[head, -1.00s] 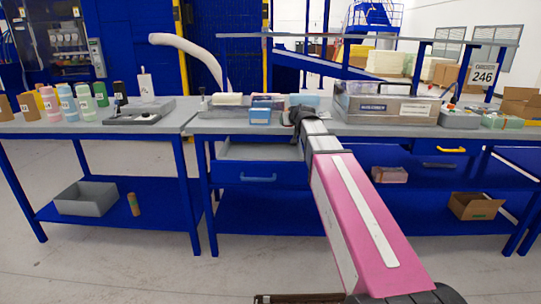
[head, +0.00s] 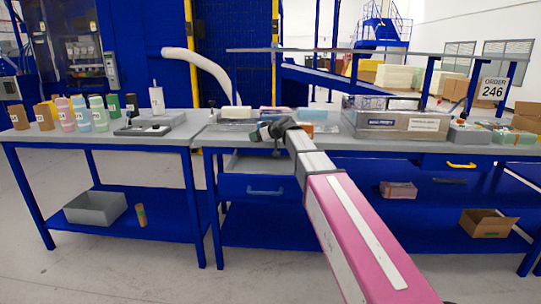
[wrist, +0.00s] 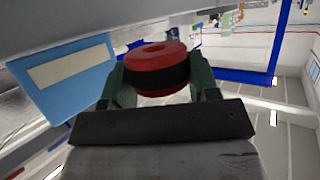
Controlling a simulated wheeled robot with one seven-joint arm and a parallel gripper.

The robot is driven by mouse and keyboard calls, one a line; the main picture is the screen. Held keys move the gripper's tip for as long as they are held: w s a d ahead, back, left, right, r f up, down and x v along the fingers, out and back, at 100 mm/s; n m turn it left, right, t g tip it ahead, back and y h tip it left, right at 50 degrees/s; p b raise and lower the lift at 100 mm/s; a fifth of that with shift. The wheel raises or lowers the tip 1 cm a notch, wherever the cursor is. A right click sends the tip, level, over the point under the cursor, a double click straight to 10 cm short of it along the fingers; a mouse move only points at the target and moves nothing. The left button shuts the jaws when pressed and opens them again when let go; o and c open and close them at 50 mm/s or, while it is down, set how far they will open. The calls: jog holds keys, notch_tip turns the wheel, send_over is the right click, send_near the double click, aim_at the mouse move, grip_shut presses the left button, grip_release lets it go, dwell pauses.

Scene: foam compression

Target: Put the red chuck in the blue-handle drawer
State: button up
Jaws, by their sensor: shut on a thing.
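The red chuck (wrist: 160,67) is a round red piece with a black band and a hole in its top. It sits between the green fingers of my gripper (wrist: 160,84), which is shut on it. In the head view my gripper (head: 268,132) is at the table's front edge, above the blue-handle drawer (head: 234,185); the chuck is hard to make out there. This drawer is pulled open under the table. Its blue handle (head: 266,191) faces me and part of its grey inside shows. My arm covers its right end.
The worktable (head: 340,141) holds a large grey case (head: 395,123) right of my arm and small boxes behind my gripper. A yellow-handle drawer (head: 462,165) is at the right. In the wrist view a blue panel with a pale strip (wrist: 66,70) is close at left.

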jog(key=shift+s+d+f, duration=0.2)
jog(key=shift+d+f, duration=0.7)
jog(key=shift+f, duration=0.35)
jog(key=shift+s+d+f, duration=0.15)
jog(key=shift+d+f, duration=0.8)
jog(key=shift+f, duration=0.25)
jog(key=shift+s+d+f, duration=0.2)
jog(key=shift+d+f, duration=0.7)
jog(key=shift+f, duration=0.35)
jog(key=shift+f, duration=0.4)
jog(key=shift+f, duration=0.2)
jog(key=o, duration=0.9)
jog(key=shift+o, duration=0.2)
